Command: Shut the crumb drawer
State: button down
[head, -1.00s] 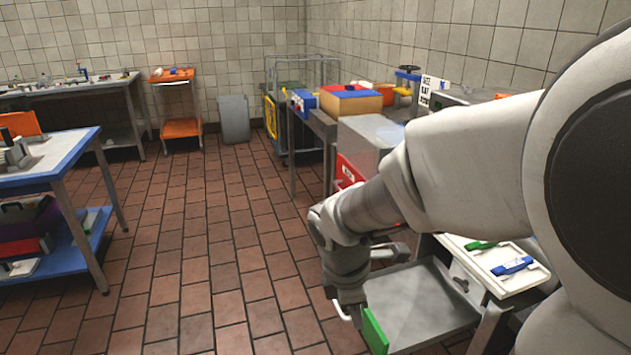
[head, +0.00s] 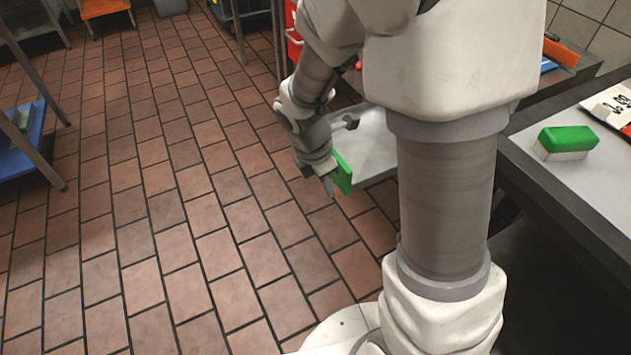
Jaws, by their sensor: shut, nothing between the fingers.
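The crumb drawer (head: 372,148) is a shallow grey metal tray standing pulled out in the middle of the head view, past my arm. A green panel (head: 343,172) stands upright at its near left end. My gripper (head: 329,186) points down just left of the green panel, at the outer end of the drawer. It is shut with nothing held. I cannot tell whether it touches the panel. My upright arm link hides the right part of the drawer and where it enters the bench.
A grey bench (head: 570,185) runs along the right, with a green-topped block (head: 567,142) on it. Open brown tiled floor (head: 170,210) lies to the left and in front. A blue shelf (head: 30,142) stands at the left edge.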

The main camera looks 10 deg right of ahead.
jog(key=shift+w+d+r, duration=0.1)
jog(key=shift+w+d, duration=0.15)
jog(key=shift+d, duration=0.7)
jog(key=shift+d, duration=0.1)
jog(key=shift+d, duration=0.35)
jog(key=w+d+p, duration=0.2)
jog(key=d+p, duration=0.2)
jog(key=d, duration=0.3)
jog(key=w+d+p, duration=0.2)
jog(key=d+p, duration=0.1)
jog(key=d, duration=0.5)
jog(key=w+d+p, duration=0.2)
jog(key=d+p, duration=0.2)
jog(key=d, duration=0.4)
jog(key=shift+w+r+p, duration=0.1)
jog(key=shift+p, duration=0.25)
jog(key=shift+w+d, duration=0.25)
jog(key=shift+d, duration=0.4)
